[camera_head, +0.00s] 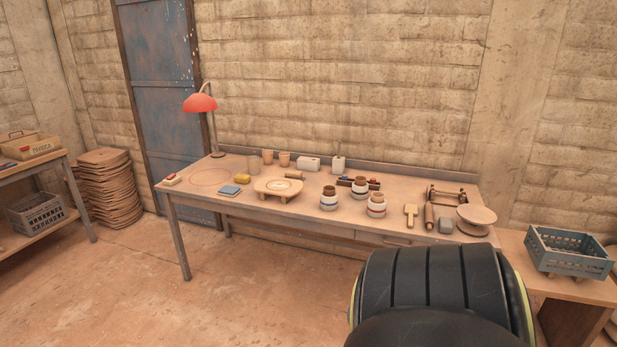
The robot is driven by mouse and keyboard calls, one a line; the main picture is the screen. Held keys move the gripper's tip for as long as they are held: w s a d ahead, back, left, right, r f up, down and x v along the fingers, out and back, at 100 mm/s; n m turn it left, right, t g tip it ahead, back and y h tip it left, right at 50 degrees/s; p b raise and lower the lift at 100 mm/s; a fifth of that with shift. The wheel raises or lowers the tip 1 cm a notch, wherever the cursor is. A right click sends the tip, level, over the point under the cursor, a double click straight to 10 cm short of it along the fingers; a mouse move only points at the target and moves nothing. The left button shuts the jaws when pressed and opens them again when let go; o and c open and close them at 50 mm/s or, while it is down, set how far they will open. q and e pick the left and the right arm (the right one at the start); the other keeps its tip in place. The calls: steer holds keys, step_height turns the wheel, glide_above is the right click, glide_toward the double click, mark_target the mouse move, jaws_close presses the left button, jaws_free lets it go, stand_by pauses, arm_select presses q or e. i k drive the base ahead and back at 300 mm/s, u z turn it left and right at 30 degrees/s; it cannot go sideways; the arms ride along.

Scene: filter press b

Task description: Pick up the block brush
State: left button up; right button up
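The worktable (300,208) stands along the back wall. I cannot tell for sure which item on it is the block brush. A small block with a red top and pale underside (172,180) lies at the table's left end. A flat tan paddle-shaped or brush-shaped item (411,214) lies near the front edge, right of the striped jars. A dark, low item (347,182) lies behind the jars, partly hidden by them. Neither of my grippers shows in the head view. A large black ribbed part, probably of my own body, fills the bottom right.
A red lamp (200,103) stands at the table's back left. Striped jars (376,206), a round footed board (277,187), a roller (429,217) and a disc stand (476,216) crowd the table. A blue crate (568,252) sits on the right bench. Open floor lies in front.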

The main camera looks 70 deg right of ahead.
mark_target(288, 174)
steer(key=z, duration=0.95)
steer(key=i, duration=0.95)
steer(key=z, duration=1.25)
steer(key=i, duration=0.55)
steer(key=z, duration=0.25)
